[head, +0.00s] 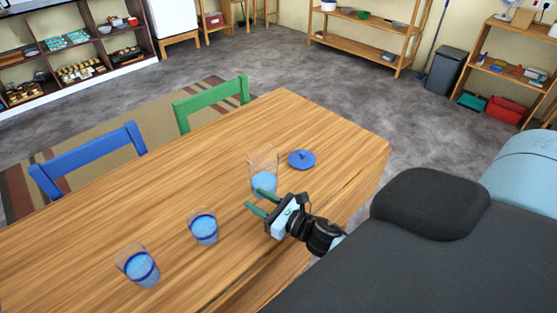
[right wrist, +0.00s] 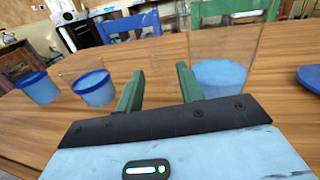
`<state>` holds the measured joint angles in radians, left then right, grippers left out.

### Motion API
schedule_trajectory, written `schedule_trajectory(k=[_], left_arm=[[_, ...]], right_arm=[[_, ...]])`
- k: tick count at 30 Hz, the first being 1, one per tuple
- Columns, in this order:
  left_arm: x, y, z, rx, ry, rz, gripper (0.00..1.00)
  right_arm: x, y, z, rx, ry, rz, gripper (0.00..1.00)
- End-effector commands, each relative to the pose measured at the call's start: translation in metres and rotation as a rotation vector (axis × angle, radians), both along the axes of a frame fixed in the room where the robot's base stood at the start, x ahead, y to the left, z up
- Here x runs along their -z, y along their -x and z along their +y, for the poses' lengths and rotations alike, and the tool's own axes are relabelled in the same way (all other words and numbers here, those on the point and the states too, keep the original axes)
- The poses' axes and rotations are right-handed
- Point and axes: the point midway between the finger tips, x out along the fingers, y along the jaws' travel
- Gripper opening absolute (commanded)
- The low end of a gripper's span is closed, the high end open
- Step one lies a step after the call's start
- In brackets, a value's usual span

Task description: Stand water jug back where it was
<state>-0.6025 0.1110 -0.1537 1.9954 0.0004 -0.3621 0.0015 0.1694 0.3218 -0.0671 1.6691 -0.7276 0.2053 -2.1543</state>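The clear water jug (head: 263,170) stands upright on the wooden table (head: 110,220), with blue water in its lower part. It also shows in the right wrist view (right wrist: 222,78), beyond and to the right of the fingers. My right gripper (head: 259,200) is low over the table, just on the near side of the jug. Its two green fingers are apart, with nothing held between them. A blue lid with a knob (head: 302,160) lies on the table to the right of the jug. My left gripper is not in view.
Two glasses of blue water, a middle one (head: 203,228) and a left one (head: 138,267), stand on the table left of my gripper. A green chair (head: 212,104) and a blue chair (head: 90,160) are at the far side. The table between jug and far edge is clear.

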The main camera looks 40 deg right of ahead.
Motion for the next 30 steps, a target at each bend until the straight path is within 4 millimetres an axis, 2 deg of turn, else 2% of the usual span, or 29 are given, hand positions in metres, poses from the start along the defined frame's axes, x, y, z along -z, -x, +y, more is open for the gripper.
schedule_trajectory(k=[1,6,12,17,26,30], left_arm=[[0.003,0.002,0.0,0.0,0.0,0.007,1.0],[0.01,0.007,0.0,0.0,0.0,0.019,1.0],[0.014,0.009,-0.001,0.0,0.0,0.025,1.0],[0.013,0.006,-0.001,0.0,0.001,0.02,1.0],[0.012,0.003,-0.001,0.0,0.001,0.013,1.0],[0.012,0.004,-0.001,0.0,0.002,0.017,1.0]], right_arm=[[0.003,0.012,-0.003,-0.001,0.001,0.005,0.37],[0.003,0.042,-0.011,-0.001,0.0,0.005,0.37],[0.002,0.064,-0.017,0.0,0.0,0.003,0.37],[0.0,0.071,-0.019,0.0,0.0,0.001,0.37],[0.0,0.071,-0.02,0.0,-0.002,0.001,0.37],[0.007,0.077,-0.018,0.015,-0.088,0.043,0.37]])
